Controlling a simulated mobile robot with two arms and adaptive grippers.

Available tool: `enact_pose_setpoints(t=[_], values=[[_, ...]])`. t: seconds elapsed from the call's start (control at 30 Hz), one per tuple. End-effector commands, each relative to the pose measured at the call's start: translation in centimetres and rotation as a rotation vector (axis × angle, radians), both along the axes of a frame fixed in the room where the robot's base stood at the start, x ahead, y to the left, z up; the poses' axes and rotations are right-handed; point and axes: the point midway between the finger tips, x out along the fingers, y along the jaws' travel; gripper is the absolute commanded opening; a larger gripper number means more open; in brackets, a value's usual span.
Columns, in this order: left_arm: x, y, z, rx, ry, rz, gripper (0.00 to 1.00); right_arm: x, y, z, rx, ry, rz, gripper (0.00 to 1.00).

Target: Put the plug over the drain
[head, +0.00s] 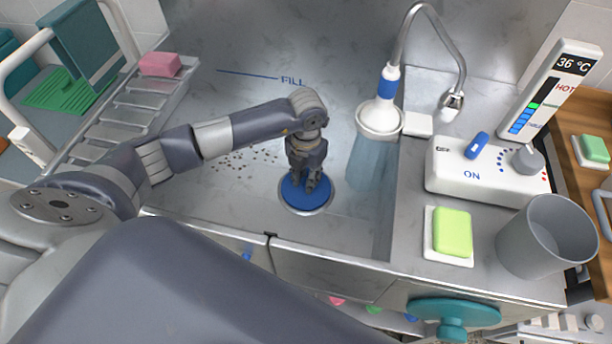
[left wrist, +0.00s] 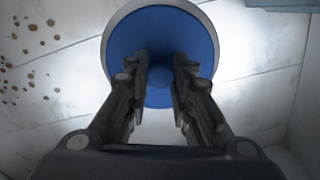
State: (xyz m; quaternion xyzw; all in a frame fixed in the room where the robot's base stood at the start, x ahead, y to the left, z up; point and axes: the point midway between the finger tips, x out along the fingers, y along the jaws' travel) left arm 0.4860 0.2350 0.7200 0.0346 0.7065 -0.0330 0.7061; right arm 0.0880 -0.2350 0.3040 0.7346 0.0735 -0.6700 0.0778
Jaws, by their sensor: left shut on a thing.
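The blue round plug (head: 297,194) is in the tub, at the light-rimmed drain (head: 318,210). In the head view it covers most of the drain, with a pale ring of rim showing around it. My left gripper (head: 308,182) points down at the plug's middle. In the left wrist view the plug (left wrist: 160,35) lies below the left gripper (left wrist: 161,78), whose fingers are shut on its centre. I cannot tell whether the plug is seated flat. The right gripper is not seen.
Brown spots (head: 245,160) mark the tub floor left of the drain. The shower head (head: 379,118) rests at the tub's right edge. The white control box (head: 470,182), green soap (head: 452,232) and grey cup (head: 547,238) stand at right. A slatted rack (head: 130,115) spans the left.

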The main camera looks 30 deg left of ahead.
Motion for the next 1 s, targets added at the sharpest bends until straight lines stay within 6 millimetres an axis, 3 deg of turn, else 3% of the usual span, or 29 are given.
enact_pose_setpoints(t=[0.93, 0.97, 1.0], values=[[0.05, 0.00, -0.33, 0.000, -0.001, 0.000, 0.00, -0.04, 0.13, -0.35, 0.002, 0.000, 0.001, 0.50], [0.05, 0.00, -0.33, 0.000, -0.001, 0.000, 0.26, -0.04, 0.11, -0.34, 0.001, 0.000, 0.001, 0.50], [0.04, 0.00, -0.33, 0.000, -0.001, 0.000, 0.36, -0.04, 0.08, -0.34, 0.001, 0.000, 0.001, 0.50]])
